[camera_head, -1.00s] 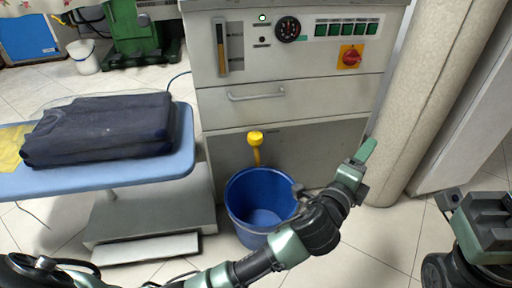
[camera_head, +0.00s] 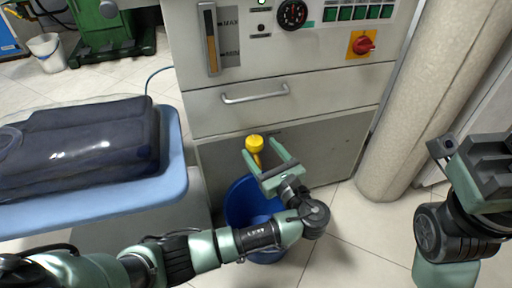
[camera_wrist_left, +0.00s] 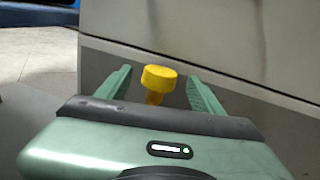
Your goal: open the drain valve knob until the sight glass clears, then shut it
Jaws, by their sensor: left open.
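The yellow drain valve knob (camera_head: 254,143) sticks out of the lower front of the grey machine, above a blue bucket (camera_head: 236,205). The sight glass (camera_head: 211,40) is on the upper left of the machine front, with a brownish fill inside and MAX and MIN marks beside it. My left gripper (camera_head: 262,159) is open near the knob. In the left wrist view the knob (camera_wrist_left: 158,79) shows between the two green fingers, apart from both. My right gripper's fingers are not clearly seen; part of my right arm shows at the right.
The machine has a drawer handle (camera_head: 254,94) above the knob and a red rotary switch (camera_head: 362,44). A blue board (camera_head: 172,185) with folded dark clothes (camera_head: 75,150) stands at left. A beige column (camera_head: 425,110) stands at right.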

